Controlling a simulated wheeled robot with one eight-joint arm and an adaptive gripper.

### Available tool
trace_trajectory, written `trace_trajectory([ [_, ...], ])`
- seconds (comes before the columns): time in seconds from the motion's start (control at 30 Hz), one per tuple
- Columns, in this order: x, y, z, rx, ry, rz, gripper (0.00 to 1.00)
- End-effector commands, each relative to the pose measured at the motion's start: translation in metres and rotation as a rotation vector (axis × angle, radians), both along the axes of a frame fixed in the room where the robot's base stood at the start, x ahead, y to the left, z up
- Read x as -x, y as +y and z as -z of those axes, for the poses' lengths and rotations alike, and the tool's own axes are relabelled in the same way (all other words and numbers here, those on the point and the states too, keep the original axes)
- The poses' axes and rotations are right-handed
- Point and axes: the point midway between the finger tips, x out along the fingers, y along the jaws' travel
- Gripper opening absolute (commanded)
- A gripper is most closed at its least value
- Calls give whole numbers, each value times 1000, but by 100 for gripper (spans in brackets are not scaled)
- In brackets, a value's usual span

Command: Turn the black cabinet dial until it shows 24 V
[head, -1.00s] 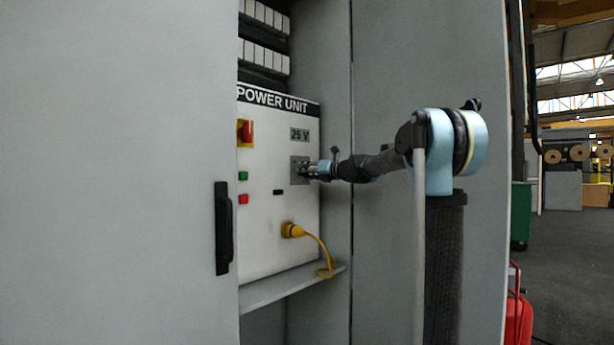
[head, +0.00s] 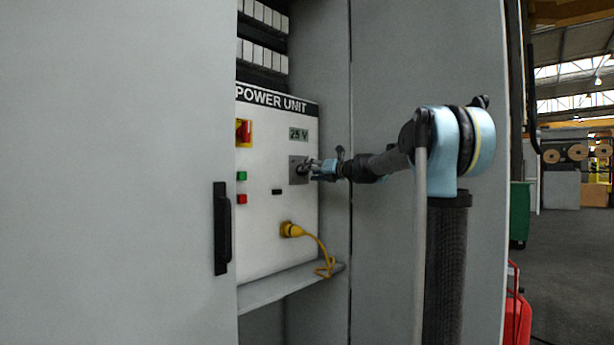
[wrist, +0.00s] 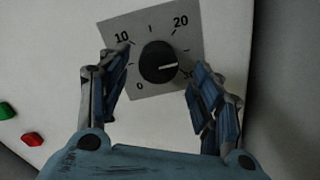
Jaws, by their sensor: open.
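The black dial (wrist: 158,62) sits on a grey scale plate (wrist: 126,33) in the wrist view. Its white pointer line points right, between the 20 mark and the partly hidden mark at lower right. In the head view the display (head: 299,134) reads 25 V. My gripper (wrist: 155,82) is open, with one finger on each side of the dial; I see a gap on the left, and cannot tell whether the right finger touches. In the head view my gripper (head: 309,168) is at the plate (head: 296,178) and hides much of the dial.
The power unit panel (head: 262,255) also carries a red switch (head: 243,131), a green button (head: 241,176), a red button (head: 241,199) and a yellow plug with cable (head: 291,229). A shelf (head: 285,288) juts out below. Cabinet doors stand left (head: 120,170) and right (head: 385,260).

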Motion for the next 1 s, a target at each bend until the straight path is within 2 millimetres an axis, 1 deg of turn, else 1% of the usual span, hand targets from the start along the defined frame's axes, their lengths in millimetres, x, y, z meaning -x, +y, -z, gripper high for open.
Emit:
trace_trajectory([
  [0.03, 6, -10, 0, 0, 0, 3, 59],
  [0.2, 27, -36, 0, 0, 0, 4, 59],
  [0.4, 46, -60, 0, 0, 1, 3, 59],
  [0.6, 56, -71, -1, 0, 1, 2, 59],
  [1.0, 57, -72, 0, 5, -5, 2, 59],
])
